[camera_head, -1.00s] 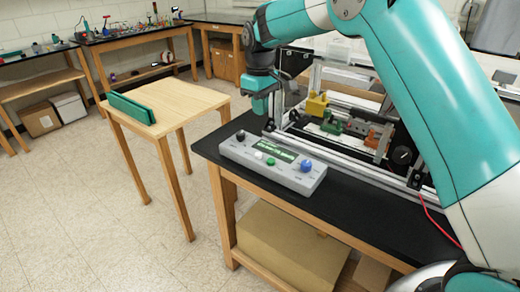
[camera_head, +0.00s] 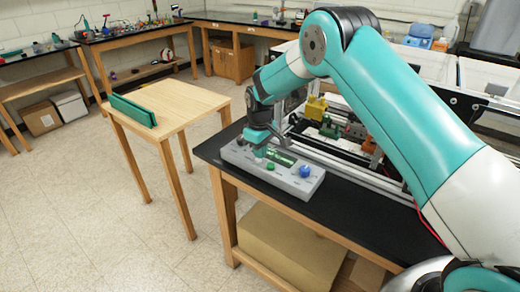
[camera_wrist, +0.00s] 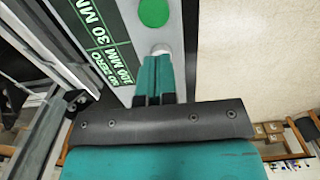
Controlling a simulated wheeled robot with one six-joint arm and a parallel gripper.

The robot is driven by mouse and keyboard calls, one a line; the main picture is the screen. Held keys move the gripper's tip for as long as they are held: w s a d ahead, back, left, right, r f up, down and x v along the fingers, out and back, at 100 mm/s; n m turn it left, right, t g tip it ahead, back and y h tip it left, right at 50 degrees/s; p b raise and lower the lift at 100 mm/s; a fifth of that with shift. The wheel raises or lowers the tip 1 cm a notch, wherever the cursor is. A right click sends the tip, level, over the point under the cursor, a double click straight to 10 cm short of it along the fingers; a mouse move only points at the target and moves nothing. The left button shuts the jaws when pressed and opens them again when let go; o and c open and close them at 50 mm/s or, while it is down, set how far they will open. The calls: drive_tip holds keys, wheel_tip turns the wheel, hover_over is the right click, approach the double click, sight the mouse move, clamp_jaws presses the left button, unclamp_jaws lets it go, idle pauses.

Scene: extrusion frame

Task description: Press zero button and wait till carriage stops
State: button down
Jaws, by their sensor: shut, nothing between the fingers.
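The grey control box (camera_head: 290,180) sits at the front edge of the black bench. It has a green button (camera_head: 270,167), a blue knob (camera_head: 305,171) and a dark display. My gripper (camera_head: 260,153) is shut and empty, pointing down over the box's left part. In the wrist view, the closed fingertips (camera_wrist: 158,60) are at a pale button (camera_wrist: 160,48), which they partly cover. I cannot tell whether they touch it. The green button (camera_wrist: 153,12) is just beyond. I cannot tell which part is the carriage.
The extrusion frame stands behind the box with a yellow block (camera_head: 315,109), a green part (camera_head: 330,129) and an orange part (camera_head: 370,144). A small wooden table (camera_head: 180,100) with a green holder (camera_head: 132,110) stands left. Floor lies between table and bench.

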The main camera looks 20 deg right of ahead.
drive_tip(key=shift+f, duration=0.6)
